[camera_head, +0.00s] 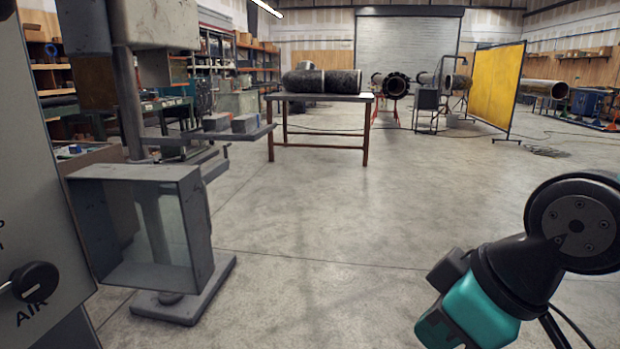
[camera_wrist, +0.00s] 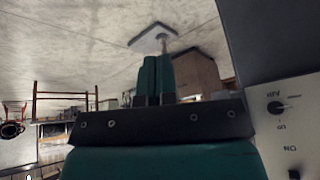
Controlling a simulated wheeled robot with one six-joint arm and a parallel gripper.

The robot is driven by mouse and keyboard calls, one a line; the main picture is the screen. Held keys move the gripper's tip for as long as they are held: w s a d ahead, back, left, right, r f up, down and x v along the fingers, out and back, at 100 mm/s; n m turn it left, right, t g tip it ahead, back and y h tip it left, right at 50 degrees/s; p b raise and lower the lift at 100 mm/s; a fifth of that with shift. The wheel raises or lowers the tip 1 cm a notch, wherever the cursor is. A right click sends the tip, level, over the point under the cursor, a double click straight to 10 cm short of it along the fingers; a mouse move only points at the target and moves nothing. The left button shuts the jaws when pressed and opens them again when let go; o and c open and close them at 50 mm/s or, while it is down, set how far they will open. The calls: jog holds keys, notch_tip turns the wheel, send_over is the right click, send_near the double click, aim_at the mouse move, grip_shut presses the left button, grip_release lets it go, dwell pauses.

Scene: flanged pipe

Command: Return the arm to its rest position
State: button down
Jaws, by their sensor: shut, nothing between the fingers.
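My gripper (camera_wrist: 157,60) shows in the wrist view as two teal fingers side by side, pressed together and empty. They point up in that picture, over the concrete floor. In the head view, part of my arm (camera_head: 530,270), black and teal, is at the lower right; its fingertips cannot be made out there. The wrist view appears upside down. Nothing touches the fingers as far as I can see.
A grey panel with an AIR knob (camera_head: 35,281) stands close at the left. Behind it is a grey machine with an open-fronted box (camera_head: 200,240) on a base. A table (camera_head: 318,97) holding dark cylinders, a flanged pipe (camera_head: 397,86) and a yellow screen (camera_head: 496,84) stand farther back. The middle floor is clear.

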jog(key=s+d+m+g, duration=0.2)
jog(key=s+g, duration=0.1)
jog(key=s, duration=0.2)
notch_tip(320, 180, up, 17)
jog(key=p, duration=1.6)
jog(key=shift+s+a+r+p, duration=0.15)
jog(key=shift+s+a+p, duration=0.15)
jog(key=shift+p, duration=0.1)
